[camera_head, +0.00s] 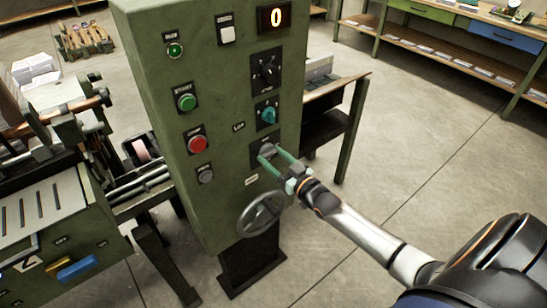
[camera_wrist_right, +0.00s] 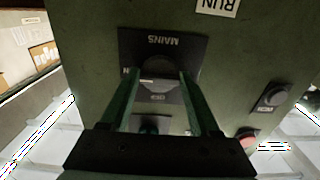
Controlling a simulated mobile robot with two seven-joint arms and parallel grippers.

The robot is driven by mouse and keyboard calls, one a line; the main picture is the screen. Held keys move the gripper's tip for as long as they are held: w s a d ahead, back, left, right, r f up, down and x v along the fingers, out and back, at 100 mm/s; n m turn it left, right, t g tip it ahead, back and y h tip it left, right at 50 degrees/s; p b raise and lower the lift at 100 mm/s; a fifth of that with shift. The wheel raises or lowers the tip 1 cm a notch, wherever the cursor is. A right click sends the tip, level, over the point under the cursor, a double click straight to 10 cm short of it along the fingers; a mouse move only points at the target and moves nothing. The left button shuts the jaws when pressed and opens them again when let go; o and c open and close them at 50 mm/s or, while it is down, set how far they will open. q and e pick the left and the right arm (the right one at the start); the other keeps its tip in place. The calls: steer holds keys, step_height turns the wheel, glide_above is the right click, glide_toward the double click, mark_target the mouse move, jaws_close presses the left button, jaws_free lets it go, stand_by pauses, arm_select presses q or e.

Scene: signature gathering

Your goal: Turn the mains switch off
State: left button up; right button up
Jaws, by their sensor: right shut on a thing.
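The mains switch (camera_head: 266,149) is a grey knob on a dark plate, low on the right of the green control cabinet's front. In the right wrist view its plate reads MAINS upside down, and the round knob (camera_wrist_right: 158,67) sits between my green fingers. My right gripper (camera_head: 270,156) is shut on the knob, one finger on each side; it also shows in the right wrist view (camera_wrist_right: 160,80). The fingers partly hide the knob, so I cannot tell its exact turn. My left gripper is not in view.
Above the switch are a teal selector (camera_head: 268,115) and a black dial (camera_head: 267,71). A red button (camera_head: 197,144) and a green button (camera_head: 186,102) are to the left. A handwheel (camera_head: 261,214) sticks out just below my gripper. The display (camera_head: 275,17) reads 0. Floor at right is clear.

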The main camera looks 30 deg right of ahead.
steer(key=shift+c, duration=1.2)
steer(key=shift+n, duration=0.4)
steer(key=n+p, duration=0.1)
steer(key=n, duration=0.2)
steer(key=shift+n, duration=0.3)
steer(key=n, duration=0.3)
steer(key=shift+d+n, duration=0.1)
steer(key=shift+n, duration=0.3)
steer(key=n+b, duration=0.1)
steer(key=n, duration=0.8)
steer(key=shift+r+n+b, duration=0.1)
steer(key=shift+n+b, duration=0.25)
steer(key=shift+n, duration=0.05)
steer(key=o, duration=1.4)
steer(key=shift+c, duration=0.2)
